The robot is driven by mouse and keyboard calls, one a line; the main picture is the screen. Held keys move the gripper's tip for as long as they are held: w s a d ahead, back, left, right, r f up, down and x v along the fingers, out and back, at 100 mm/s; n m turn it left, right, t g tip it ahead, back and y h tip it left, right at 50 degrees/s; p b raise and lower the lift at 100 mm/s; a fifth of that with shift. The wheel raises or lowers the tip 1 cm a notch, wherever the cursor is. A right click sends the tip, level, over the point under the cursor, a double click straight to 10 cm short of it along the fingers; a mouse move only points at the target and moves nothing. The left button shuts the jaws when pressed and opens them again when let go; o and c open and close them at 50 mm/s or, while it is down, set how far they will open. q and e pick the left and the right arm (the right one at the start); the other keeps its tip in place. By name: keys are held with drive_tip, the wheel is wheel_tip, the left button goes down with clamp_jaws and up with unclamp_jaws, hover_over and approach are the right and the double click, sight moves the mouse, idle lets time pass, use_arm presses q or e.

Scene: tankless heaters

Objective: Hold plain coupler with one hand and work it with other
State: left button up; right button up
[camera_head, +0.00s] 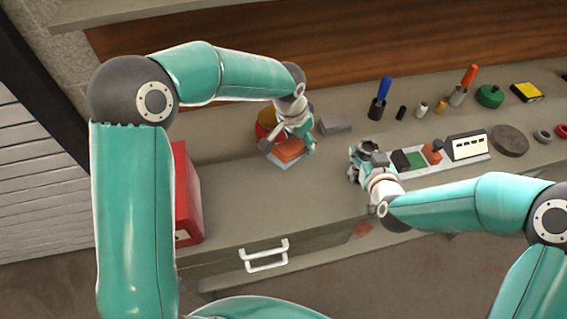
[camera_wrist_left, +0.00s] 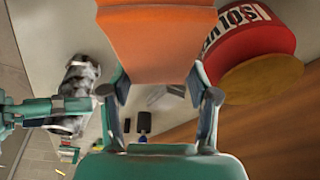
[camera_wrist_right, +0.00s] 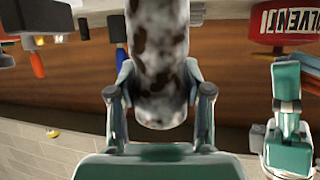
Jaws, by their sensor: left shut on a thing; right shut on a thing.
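A mottled grey-white cylinder with dark rusty spots, which looks like the plain coupler (camera_wrist_right: 158,60), is between the fingers of my right gripper (camera_head: 364,160). It also shows at the left of the left wrist view (camera_wrist_left: 82,80). My left gripper (camera_head: 289,150) is shut on an orange block (camera_wrist_left: 158,42), which shows over a pale blue piece in the head view (camera_head: 288,149). The two grippers are apart, both above the bench, the left one further left. The block and the coupler do not touch. The fingers partly hide the coupler in the head view.
A red solvent can (camera_wrist_left: 250,42) stands close behind my left gripper. A grey block (camera_head: 334,123) lies to its right. A red box (camera_head: 186,195) stands at the bench's left. A tray with small items (camera_head: 445,160) and upright tools (camera_head: 378,103) crowd the right.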

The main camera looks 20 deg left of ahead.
use_arm(q)
drive_tip(key=w+d+r+m+t+h, duration=0.2)
drive_tip(key=w+d+r+m+h, duration=0.15)
drive_tip(key=d+r, duration=1.45)
drive_tip(key=shift+m, duration=0.45)
drive_tip(key=shift+w+a+f, duration=0.1)
drive_tip(key=shift+w+f, duration=0.05)
drive_tip(key=shift+f, duration=0.75)
drive_tip(key=shift+w+d+f, duration=0.1)
drive_tip(key=shift+w+f, duration=0.1)
drive_tip(key=shift+f, duration=0.7)
drive_tip(key=shift+w+a+f, duration=0.1)
drive_tip(key=shift+w+f, duration=0.05)
drive_tip(key=shift+f, duration=0.75)
